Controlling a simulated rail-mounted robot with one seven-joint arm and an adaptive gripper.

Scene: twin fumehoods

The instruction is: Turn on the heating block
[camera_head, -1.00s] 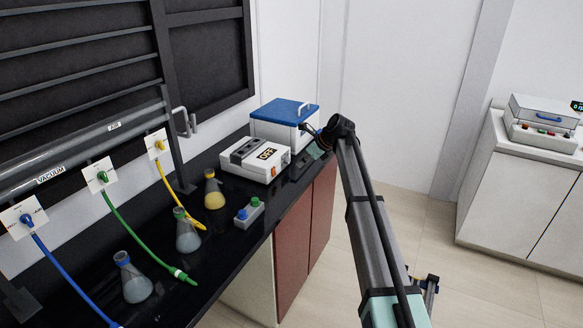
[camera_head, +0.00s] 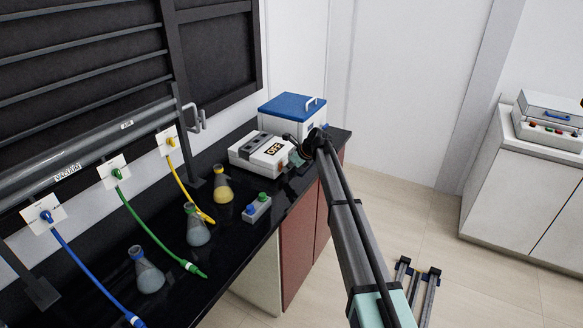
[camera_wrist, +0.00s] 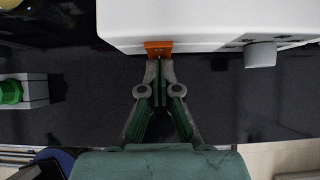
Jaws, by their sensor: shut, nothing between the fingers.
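The heating block (camera_head: 252,146) is a white box with dark wells on top and a display that reads OFF, on the black bench in the head view. In the wrist view its white body (camera_wrist: 210,20) fills the top, with an orange switch (camera_wrist: 158,46) and a grey round knob (camera_wrist: 261,55) on its front. My gripper (camera_wrist: 160,66) is shut and empty, with its fingertips right at the orange switch. I cannot tell if they touch it. In the head view my arm's end reaches the block's front right side and the fingers are hard to make out.
A white box with a blue lid (camera_head: 291,112) stands behind the block.

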